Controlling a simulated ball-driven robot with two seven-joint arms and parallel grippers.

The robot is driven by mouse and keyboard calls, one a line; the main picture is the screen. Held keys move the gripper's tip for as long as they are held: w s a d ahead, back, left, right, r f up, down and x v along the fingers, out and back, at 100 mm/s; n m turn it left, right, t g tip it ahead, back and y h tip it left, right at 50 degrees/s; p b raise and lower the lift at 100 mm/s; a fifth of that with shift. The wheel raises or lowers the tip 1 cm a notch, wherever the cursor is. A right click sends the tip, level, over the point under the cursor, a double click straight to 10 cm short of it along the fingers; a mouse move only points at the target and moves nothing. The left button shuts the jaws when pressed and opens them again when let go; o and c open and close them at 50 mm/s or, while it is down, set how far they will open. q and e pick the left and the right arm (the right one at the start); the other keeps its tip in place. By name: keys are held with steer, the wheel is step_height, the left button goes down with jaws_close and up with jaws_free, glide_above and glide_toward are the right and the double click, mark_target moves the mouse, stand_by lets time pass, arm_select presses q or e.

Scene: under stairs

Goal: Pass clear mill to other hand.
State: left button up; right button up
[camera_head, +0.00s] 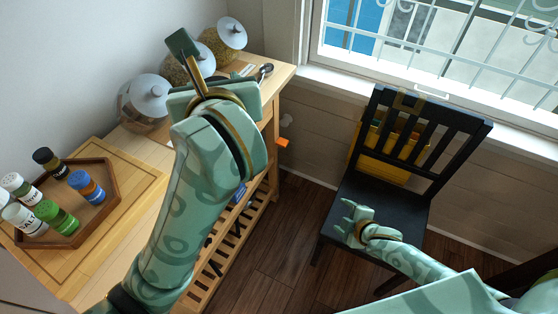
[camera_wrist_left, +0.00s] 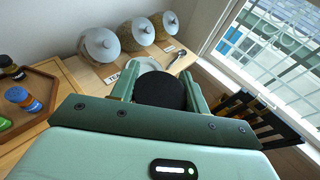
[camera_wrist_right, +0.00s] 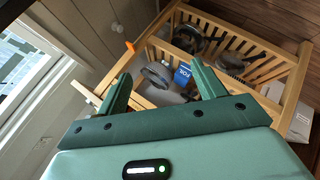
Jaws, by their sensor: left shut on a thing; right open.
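My left gripper (camera_head: 186,58) is raised over the wooden cart. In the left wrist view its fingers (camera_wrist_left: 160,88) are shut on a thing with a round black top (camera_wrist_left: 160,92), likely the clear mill. Its body is hidden below the top, and my gripper hides it in the head view. My right gripper (camera_head: 352,221) is open and empty, in front of the black chair's seat and well apart from the left one. Its spread fingers also show in the right wrist view (camera_wrist_right: 160,85), with nothing between them.
A wooden tray (camera_head: 109,196) with several spice jars stands on the cart top at left. Lidded glass jars (camera_head: 150,97) line the wall, with a spoon (camera_head: 265,70) nearby. A black chair (camera_head: 400,202) stands below the window. Lower cart shelves hold pans (camera_wrist_right: 188,38).

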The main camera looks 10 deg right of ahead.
steer(key=w+a+r+n+t+y, duration=0.25)
steer(key=a+r+n, duration=0.35)
steer(key=r, duration=0.5)
steer(key=w+a+r+n+t+y, duration=0.1)
steer(key=a+r+n+y, duration=0.2)
steer(key=a+r+n, duration=0.55)
steer(key=s+a+r+n+y, duration=0.2)
steer(key=s+r+n, duration=0.1)
steer(key=r+n, duration=0.3)
steer(key=s+a+r+n+y, duration=0.2)
steer(key=s+a+r+n, duration=0.1)
steer(key=r, duration=0.5)
steer(key=s+a+r+n+y, duration=0.2)
steer(key=s+r+n, duration=0.1)
steer(key=r+n, duration=0.25)
steer(key=shift+n+h, duration=0.45)
steer(key=shift+n, duration=0.25)
steer(key=x, duration=1.1)
steer(key=shift+w+a+r, duration=0.15)
steer(key=shift+w+r, duration=0.15)
steer(key=shift+w, duration=0.1)
